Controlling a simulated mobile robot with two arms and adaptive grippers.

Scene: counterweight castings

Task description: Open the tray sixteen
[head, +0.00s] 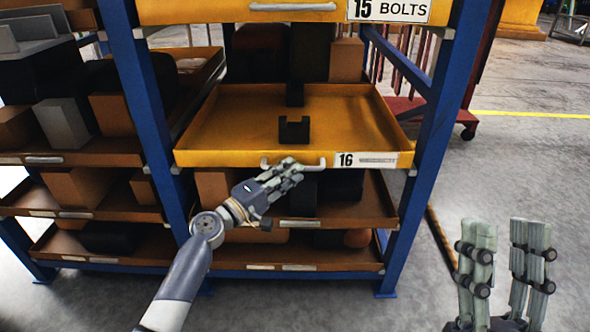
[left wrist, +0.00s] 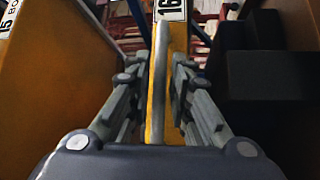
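Tray sixteen (head: 240,159) is a yellow tray with a "16" label (head: 365,160) at the right of its front. Much of its floor shows, with a dark notched block (head: 294,130) on it. How far it is out I cannot tell. Its grey bar handle (head: 315,165) is at the middle of the front. My left gripper (head: 292,168) is at this handle. In the left wrist view, the handle (left wrist: 159,85) runs between the fingers (left wrist: 158,78), with gaps on both sides; the gripper is open around it. My right gripper (head: 505,235) is open and empty, low at the right.
The "15 BOLTS" tray (head: 240,12) is above. Blue rack posts (head: 428,130) stand on both sides. Below are brown trays with boxes (head: 300,265). Neighbouring shelves with boxes (head: 65,122) are at the left. A red cart (head: 410,108) stands behind right; the grey floor there is mostly clear.

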